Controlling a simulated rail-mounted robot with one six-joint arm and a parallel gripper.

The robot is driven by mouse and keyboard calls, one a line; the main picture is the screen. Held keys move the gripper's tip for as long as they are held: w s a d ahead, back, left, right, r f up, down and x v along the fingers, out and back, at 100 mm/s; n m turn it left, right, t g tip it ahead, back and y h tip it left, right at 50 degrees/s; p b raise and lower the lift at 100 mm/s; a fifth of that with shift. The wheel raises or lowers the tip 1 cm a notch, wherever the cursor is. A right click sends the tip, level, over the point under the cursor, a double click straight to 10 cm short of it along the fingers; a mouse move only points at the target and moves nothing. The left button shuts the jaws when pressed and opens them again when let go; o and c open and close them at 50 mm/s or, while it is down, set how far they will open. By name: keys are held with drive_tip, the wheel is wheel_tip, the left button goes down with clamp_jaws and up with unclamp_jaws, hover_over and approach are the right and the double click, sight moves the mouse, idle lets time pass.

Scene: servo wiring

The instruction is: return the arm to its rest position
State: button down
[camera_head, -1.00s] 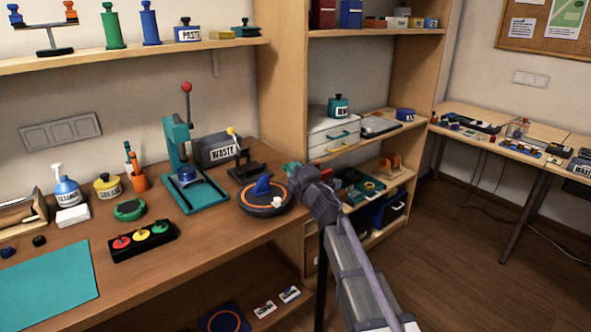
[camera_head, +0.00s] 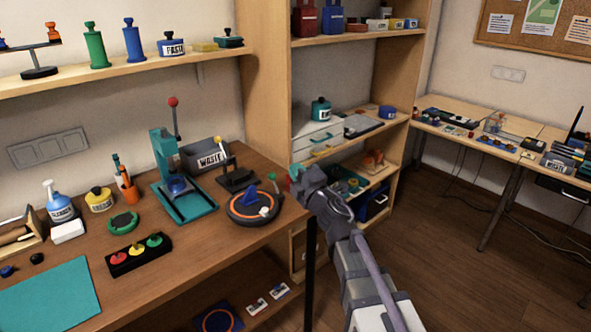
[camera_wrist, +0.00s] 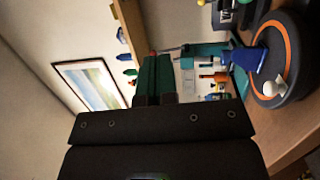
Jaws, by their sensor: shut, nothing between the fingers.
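My gripper (camera_head: 296,172) is at the end of my raised arm, just off the right end of the wooden workbench and in front of the shelf unit. In the wrist view its green fingers (camera_wrist: 153,80) lie together with nothing between them. The round black device with an orange ring (camera_head: 253,207) sits on the bench to the left of my gripper, apart from it. The same device shows at the upper right of the wrist view (camera_wrist: 283,62), with a blue part and a white knob on it.
The workbench (camera_head: 190,240) holds a teal press (camera_head: 172,180), a WASTE bin (camera_head: 207,157), a three-button box (camera_head: 136,255) and a teal mat (camera_head: 45,295). A shelf unit (camera_head: 266,110) stands behind my gripper. A second table (camera_head: 480,140) is at the right. Open floor (camera_head: 450,250) lies between.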

drive_tip(key=s+d+f+m+g+h+p, duration=0.1)
drive_tip(key=s+d+f+m+g+h, duration=0.3)
drive_tip(key=d+m+h, duration=0.4)
drive_tip(key=s+d+f+m+g+h+p, duration=0.1)
drive_tip(key=s+d+f+m+g+h, duration=0.15)
drive_tip(key=d+f+m+h, duration=0.55)
drive_tip(key=s+a+m+g+y+p, duration=0.1)
drive_tip(key=s+m+g+y+p, duration=0.5)
drive_tip(key=s+g, duration=0.5)
drive_tip(key=s+m, duration=0.1)
drive_tip(key=s, duration=0.5)
drive_tip(key=shift+s+a+r+y, duration=0.2)
drive_tip(key=shift+a+y, duration=0.1)
drive_tip(key=shift+y, duration=0.1)
drive_tip(key=c, duration=1.8)
unclamp_jaws()
drive_tip(key=shift+c, duration=0.2)
